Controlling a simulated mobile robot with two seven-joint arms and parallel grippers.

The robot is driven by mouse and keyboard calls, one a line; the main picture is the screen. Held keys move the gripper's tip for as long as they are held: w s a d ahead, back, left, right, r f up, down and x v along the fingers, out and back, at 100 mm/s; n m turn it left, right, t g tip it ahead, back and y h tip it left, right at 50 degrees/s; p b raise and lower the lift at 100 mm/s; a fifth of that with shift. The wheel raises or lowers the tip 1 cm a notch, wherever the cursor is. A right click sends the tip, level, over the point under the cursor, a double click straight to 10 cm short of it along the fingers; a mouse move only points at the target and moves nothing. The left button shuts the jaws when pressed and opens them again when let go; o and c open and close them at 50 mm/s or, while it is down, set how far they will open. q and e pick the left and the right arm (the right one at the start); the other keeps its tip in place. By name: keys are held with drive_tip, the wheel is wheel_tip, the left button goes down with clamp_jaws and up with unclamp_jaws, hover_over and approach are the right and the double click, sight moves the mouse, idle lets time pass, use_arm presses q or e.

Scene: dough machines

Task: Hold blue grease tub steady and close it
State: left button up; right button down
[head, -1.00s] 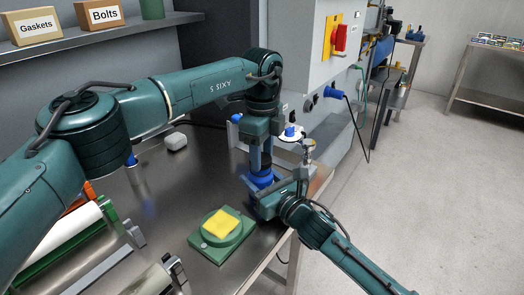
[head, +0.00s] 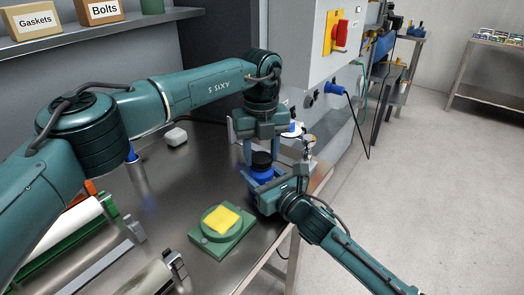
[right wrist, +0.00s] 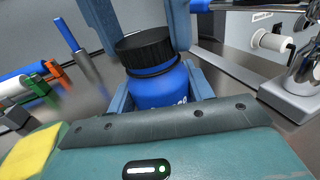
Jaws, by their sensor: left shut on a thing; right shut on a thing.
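The blue grease tub (head: 263,175) stands upright near the table's right edge, with its black lid (head: 261,160) on top. My right gripper (head: 265,186) is shut on the tub's body from the front right; in the right wrist view the tub (right wrist: 158,88) sits between its blue fingers. My left gripper (head: 261,152) comes down from above, shut on the lid, with one finger on each side. The lid (right wrist: 146,48) looks slightly tilted in the right wrist view, with a dark ring beneath it. I cannot tell how tightly it is seated.
A green block with a yellow pad (head: 222,221) lies left of the tub. A white piece (head: 175,137) lies further back. Rollers (head: 75,230) stand at the left. A grey cabinet with a red switch (head: 341,34) rises behind. The table's right edge is close.

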use_arm(q)
drive_tip(key=m, duration=0.4)
drive_tip(key=shift+m, duration=0.3)
drive_tip(key=m, duration=0.6)
drive_tip(key=shift+a, duration=0.15)
drive_tip(key=m, duration=0.4)
drive_tip(key=shift+m, duration=0.3)
drive_tip(key=m, duration=0.6)
drive_tip(key=shift+w, duration=0.15)
drive_tip(key=m, duration=0.6)
drive_tip(key=shift+w+m, duration=0.1)
drive_tip(key=shift+m, duration=0.2)
drive_tip(key=m, duration=1)
drive_tip(key=shift+m, duration=0.3)
drive_tip(key=m, duration=0.5)
drive_tip(key=shift+d+m, duration=0.2)
drive_tip(key=shift+m, duration=0.1)
drive_tip(key=o, duration=1.1)
drive_tip(key=shift+f, duration=0.1)
